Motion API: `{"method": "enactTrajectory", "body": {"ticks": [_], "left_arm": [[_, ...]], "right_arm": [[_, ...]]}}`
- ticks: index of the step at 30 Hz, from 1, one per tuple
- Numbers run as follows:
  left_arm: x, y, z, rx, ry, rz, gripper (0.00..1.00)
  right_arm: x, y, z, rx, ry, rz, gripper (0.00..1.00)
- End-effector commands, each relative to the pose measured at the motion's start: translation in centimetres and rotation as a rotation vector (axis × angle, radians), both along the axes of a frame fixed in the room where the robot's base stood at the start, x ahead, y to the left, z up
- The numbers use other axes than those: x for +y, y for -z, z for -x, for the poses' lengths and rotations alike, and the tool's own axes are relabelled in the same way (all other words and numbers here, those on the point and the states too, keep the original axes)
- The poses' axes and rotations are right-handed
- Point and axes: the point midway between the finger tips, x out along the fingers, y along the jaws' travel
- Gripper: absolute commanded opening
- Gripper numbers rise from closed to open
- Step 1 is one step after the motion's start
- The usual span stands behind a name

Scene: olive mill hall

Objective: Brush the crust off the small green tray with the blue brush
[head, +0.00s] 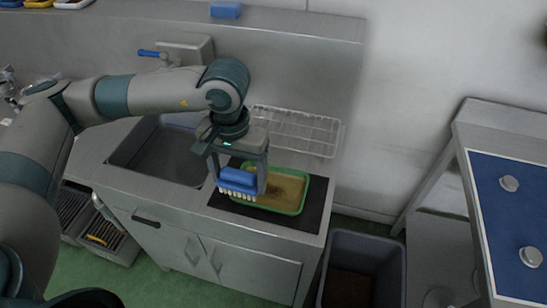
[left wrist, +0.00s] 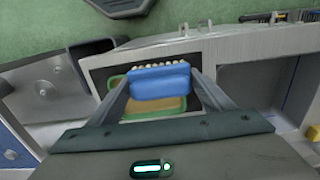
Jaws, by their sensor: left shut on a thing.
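The small green tray (head: 292,208) lies on a dark mat (head: 312,217) at the right end of the sink counter. Its inside is covered with a brownish-yellow crust (head: 287,187). My left gripper (head: 238,180) is shut on the blue brush (head: 238,181), with pale bristles pointing down over the tray's left part. In the left wrist view the brush (left wrist: 160,82) sits between the fingers and hides much of the tray (left wrist: 119,106). I cannot tell whether the bristles touch the crust. My right gripper is not in view.
A sink basin (head: 160,150) is left of the tray. A wire rack (head: 297,128) stands behind it. A grey bin (head: 362,265) is on the floor to the right. A blue-topped table (head: 511,215) stands at far right. A blue block (head: 226,10) lies on the back ledge.

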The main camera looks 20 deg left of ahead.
Motion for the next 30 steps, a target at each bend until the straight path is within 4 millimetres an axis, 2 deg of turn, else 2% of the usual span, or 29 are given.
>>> {"method": "enactTrajectory", "body": {"ticks": [10, 14, 17, 24, 30], "left_arm": [[-0.1, 0.0, -0.1, 0.0, -0.008, 0.001, 0.56], [-0.5, -0.1, -1.2, -0.006, -0.079, 0.004, 0.56], [-1.1, 0.0, -2.8, -0.009, -0.197, 0.008, 0.56], [-2.3, 1.3, -7.0, -0.006, -0.6, 0.01, 0.56], [-2.5, 2.5, -8.6, 0.001, -0.79, 0.001, 0.56]], "right_arm": [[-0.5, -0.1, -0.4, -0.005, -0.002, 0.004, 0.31], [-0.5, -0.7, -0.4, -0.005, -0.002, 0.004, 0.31], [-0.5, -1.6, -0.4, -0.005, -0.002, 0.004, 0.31], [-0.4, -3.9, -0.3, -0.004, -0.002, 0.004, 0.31], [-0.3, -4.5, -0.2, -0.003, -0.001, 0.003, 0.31]]}}
